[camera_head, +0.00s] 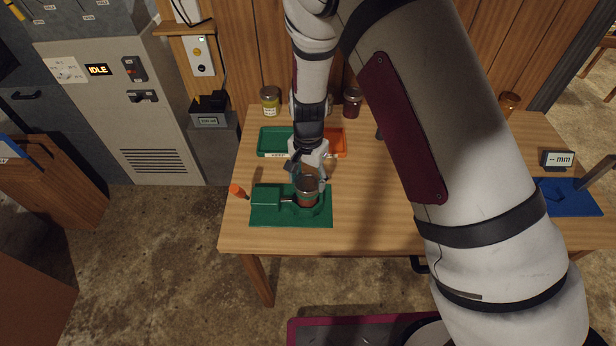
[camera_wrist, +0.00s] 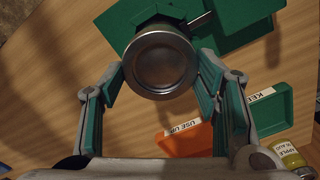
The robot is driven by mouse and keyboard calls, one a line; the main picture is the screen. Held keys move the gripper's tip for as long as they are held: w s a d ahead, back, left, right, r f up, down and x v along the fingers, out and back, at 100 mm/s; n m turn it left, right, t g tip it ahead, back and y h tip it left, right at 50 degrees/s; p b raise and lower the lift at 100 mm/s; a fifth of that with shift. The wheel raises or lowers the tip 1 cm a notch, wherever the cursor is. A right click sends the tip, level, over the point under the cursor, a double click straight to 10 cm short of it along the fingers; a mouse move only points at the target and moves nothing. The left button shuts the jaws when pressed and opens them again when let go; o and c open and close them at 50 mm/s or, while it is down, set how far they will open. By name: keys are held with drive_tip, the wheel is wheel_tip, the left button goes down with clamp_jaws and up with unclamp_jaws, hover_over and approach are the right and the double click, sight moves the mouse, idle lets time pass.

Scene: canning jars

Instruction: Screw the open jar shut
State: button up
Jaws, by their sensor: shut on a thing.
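The jar (camera_head: 307,197) stands upright in the round holder of a green clamp fixture (camera_head: 265,210) at the table's front left, with dark red contents. Its metal lid (camera_wrist: 160,62) is seen from above in the wrist view, sitting over the jar. My gripper (camera_head: 309,180) is over the jar, pointing down, with its fingers around the lid. In the wrist view my gripper (camera_wrist: 160,75) has a finger on each side of the lid, shut on it. The threads under the lid are hidden, so I cannot tell how tightly it sits.
A green tray (camera_head: 262,149) and an orange tray (camera_head: 343,148) lie behind the fixture. Jars stand along the back, one yellowish (camera_head: 270,101), one dark (camera_head: 352,103). An orange-tipped handle (camera_head: 237,191) sticks out left of the fixture. A blue mat (camera_head: 570,207) and a "mm" display (camera_head: 557,159) are at right.

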drive_tip(key=shift+s+m+p, duration=0.1)
drive_tip(key=shift+m+p, duration=0.2)
drive_tip(key=shift+m, duration=0.7)
drive_tip(key=m, duration=0.2)
drive_tip(key=shift+m, duration=0.3)
drive_tip(key=shift+m+p, duration=0.3)
drive_tip(key=shift+m, duration=0.1)
drive_tip(key=m, duration=0.3)
drive_tip(key=shift+d+m, duration=0.1)
drive_tip(key=shift+m, duration=0.3)
drive_tip(key=shift+m, duration=0.4)
drive_tip(key=m, duration=0.3)
drive_tip(key=shift+s+m+p, duration=0.1)
drive_tip(key=shift+m+p, duration=0.2)
drive_tip(key=shift+p, duration=0.05)
